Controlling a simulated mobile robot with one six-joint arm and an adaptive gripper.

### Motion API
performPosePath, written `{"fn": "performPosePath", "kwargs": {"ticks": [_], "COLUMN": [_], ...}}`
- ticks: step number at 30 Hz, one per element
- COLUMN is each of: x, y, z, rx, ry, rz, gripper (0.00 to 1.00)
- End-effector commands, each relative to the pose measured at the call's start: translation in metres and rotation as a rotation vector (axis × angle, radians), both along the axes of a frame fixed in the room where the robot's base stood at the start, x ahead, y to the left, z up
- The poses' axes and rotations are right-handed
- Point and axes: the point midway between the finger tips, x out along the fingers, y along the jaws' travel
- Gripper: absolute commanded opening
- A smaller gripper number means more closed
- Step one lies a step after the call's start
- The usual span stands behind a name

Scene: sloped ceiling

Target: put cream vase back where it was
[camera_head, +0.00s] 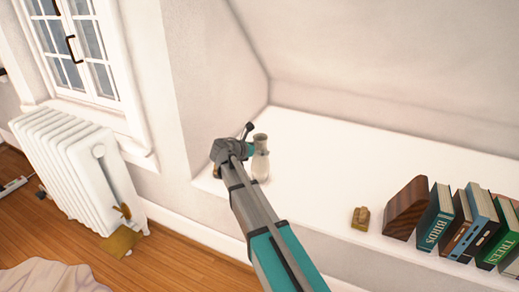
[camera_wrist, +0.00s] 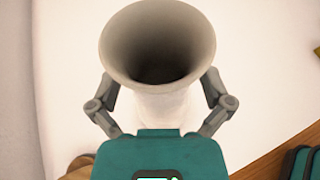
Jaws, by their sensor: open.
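The cream vase (camera_head: 261,162) stands upright on the white ledge (camera_head: 320,150), near its left end. In the wrist view the vase (camera_wrist: 158,45) fills the upper middle, with its wide flared mouth facing the camera. My gripper (camera_wrist: 160,108) is open, with one finger on each side of the vase below the rim. The fingertips are hidden behind the vase, so contact cannot be told. In the head view my gripper (camera_head: 248,146) is beside the vase's neck, partly covered by my arm.
A small brass-coloured figurine (camera_head: 361,218), a wooden bookend (camera_head: 406,208) and several books (camera_head: 436,216) stand to the right on the ledge. The ledge between vase and figurine is clear. A sloped wall rises behind. A white radiator (camera_head: 80,170) stands at left.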

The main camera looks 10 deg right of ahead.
Motion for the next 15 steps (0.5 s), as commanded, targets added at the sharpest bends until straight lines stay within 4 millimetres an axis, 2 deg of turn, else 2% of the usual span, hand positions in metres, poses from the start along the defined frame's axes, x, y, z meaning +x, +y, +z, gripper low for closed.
{"fn": "performPosePath", "kwargs": {"ticks": [10, 15], "x": [0.000, -0.008], "y": [0.002, 0.015], "z": [0.004, 0.010], "rx": [0.000, 0.000], "ry": [0.000, 0.000], "rz": [0.001, 0.004], "gripper": [1.00, 1.00]}}
